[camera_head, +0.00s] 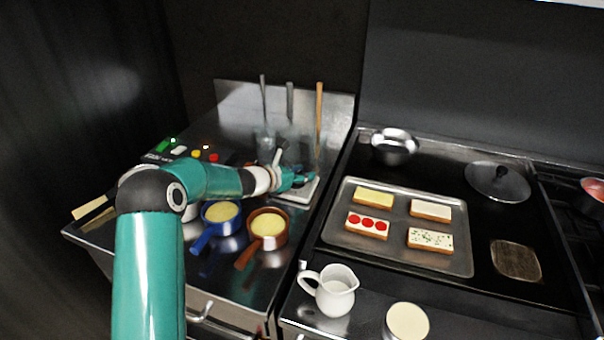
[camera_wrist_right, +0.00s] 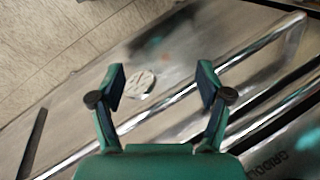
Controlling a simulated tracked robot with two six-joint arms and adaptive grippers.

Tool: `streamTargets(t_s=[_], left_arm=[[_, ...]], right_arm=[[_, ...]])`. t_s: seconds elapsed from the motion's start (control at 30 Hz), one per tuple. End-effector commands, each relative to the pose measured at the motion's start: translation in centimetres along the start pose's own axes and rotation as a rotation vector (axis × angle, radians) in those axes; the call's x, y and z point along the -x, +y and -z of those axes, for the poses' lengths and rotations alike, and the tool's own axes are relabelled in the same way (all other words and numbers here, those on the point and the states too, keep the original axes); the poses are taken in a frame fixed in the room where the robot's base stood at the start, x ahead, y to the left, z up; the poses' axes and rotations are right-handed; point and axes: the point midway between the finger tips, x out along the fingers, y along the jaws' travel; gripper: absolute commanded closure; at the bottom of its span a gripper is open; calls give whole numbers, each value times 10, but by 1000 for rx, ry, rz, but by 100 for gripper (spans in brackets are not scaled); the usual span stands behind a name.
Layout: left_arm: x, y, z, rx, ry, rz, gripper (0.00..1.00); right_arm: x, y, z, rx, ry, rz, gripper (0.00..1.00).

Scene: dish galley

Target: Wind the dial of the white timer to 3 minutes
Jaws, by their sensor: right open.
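No timer dial can be made out clearly in either view. A flat white object (camera_head: 297,192) lies at the back right of the left counter, partly covered by my left gripper (camera_head: 303,179); I cannot tell if it is the white timer. My left gripper is over or against it, too small and overlapped to show whether its fingers are apart. My right gripper (camera_wrist_right: 161,80) is open and empty in the right wrist view. A pale round disc (camera_wrist_right: 140,85) shows between its fingers, farther off on a surface.
A blue pan (camera_head: 222,212) and a brown pan (camera_head: 268,226) stand in front of my left gripper. Utensils (camera_head: 290,100) stand behind it. A tray of topped bread slices (camera_head: 385,252), a white jug (camera_head: 335,291) and a pale round-topped item (camera_head: 407,321) are to the right.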

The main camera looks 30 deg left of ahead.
Motion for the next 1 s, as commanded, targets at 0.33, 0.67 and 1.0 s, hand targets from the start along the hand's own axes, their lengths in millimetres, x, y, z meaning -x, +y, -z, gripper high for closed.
streamTargets(t_s=[0.33,0.67,1.0], left_arm=[[0,0,2,1,4,0,100],[1,-1,4,-8,13,29,100],[3,-4,3,-74,13,196,100]], right_arm=[[0,0,0,0,0,0,23],[11,-4,0,0,0,0,23],[54,-20,0,0,0,0,23]])
